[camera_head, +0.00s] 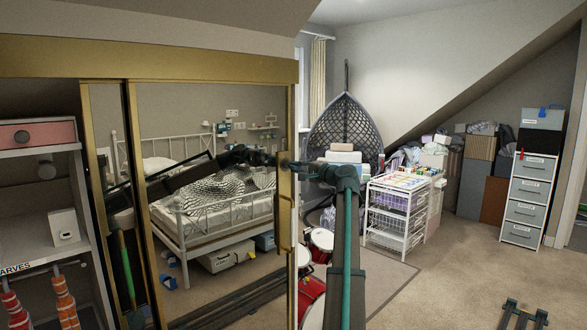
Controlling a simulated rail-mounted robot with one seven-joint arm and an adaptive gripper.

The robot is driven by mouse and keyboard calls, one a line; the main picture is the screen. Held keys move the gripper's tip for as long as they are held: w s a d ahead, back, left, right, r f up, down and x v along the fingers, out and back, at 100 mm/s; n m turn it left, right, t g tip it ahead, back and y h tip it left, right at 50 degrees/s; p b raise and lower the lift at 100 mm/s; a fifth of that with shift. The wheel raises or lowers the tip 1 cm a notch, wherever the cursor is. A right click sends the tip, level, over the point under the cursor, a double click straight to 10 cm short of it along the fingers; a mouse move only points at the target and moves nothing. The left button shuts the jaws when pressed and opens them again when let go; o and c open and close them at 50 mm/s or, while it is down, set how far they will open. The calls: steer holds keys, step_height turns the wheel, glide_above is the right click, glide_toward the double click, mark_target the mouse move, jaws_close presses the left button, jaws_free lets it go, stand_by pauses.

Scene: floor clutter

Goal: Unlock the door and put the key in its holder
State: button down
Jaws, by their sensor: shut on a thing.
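The door is a mirrored panel with a gold frame (291,100) on the wardrobe at the left. My arm reaches up from the bottom centre and bends left at its elbow. My gripper (284,161) is at the right frame edge of the door, at about mid height. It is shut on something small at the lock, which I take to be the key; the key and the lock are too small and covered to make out. A gold handle (284,238) runs down the frame below my gripper. I cannot make out a key holder.
Open shelves (40,155) stand left of the door. A grey drawer tower (529,190) and boxes line the far right. The carpet at right front is mostly clear. The mirror reflects a bed and my arm.

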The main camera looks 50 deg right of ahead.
steer(key=shift+s, duration=0.5)
steer(key=shift+s+a, duration=0.2)
steer(key=shift+s, duration=1.2)
